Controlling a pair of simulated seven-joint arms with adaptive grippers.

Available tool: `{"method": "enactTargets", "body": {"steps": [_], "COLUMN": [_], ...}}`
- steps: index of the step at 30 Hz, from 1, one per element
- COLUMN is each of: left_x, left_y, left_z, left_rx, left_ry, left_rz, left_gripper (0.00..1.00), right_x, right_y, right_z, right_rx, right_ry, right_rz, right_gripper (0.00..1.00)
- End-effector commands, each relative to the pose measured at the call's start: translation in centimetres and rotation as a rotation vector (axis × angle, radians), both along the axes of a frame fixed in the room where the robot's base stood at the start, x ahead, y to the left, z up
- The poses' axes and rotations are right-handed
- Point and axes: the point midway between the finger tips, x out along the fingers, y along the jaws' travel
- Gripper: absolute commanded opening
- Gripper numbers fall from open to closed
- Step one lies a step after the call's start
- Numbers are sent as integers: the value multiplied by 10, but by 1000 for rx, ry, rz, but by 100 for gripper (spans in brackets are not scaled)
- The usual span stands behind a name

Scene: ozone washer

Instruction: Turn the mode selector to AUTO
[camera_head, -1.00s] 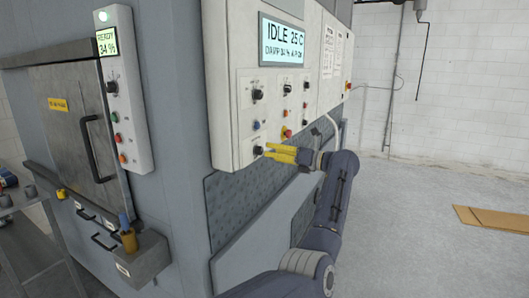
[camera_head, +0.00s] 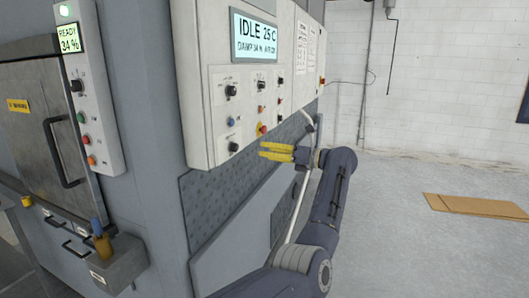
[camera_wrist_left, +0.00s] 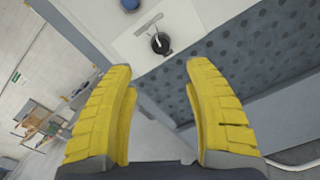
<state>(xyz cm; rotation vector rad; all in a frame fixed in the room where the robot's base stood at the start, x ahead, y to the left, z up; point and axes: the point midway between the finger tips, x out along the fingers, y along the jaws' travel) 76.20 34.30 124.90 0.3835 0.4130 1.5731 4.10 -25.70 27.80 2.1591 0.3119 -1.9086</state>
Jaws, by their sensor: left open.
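My left gripper (camera_head: 263,150) is open and empty in front of the lower part of the grey control panel (camera_head: 212,100). Its yellow fingers point left, a short gap from the lower-left black knob (camera_head: 234,147). In the left wrist view this knob (camera_wrist_left: 160,42) has a white pointer mark and sits beyond the open fingertips (camera_wrist_left: 159,68), roughly centred between them and untouched. Other black knobs sit higher, at upper left (camera_head: 231,90) and upper middle (camera_head: 262,86). The labels are too small to read, so I cannot tell which knob is the mode selector. My right gripper is out of view.
A blue button (camera_head: 231,122) sits above the lower-left knob, and a red button (camera_head: 263,129) is to its right. A grey hose or bar stands near my wrist. Flat cardboard (camera_head: 475,206) lies on open floor at right.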

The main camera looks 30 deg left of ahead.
Motion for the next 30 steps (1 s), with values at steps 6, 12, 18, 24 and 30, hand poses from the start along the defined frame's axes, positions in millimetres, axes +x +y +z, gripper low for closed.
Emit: {"method": "enactTargets", "body": {"steps": [6, 12, 18, 24, 30], "left_x": [1, 0, -1, -3, -4], "left_y": [-40, -41, -14, 24, 60], "left_z": [-3, -5, -5, -5, -5], "left_rx": [14, 16, 17, 17, 18], "left_ry": [-156, -201, -199, -199, -197], "left_rz": [-5, -3, -1, -2, -1], "left_gripper": [52, 52, 52, 52, 52], "right_x": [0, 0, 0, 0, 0], "right_y": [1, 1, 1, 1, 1], "right_z": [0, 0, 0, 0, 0], "right_rx": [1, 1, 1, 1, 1], "right_ry": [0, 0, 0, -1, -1], "right_rz": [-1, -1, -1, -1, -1], "right_gripper": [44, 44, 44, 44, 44]}}
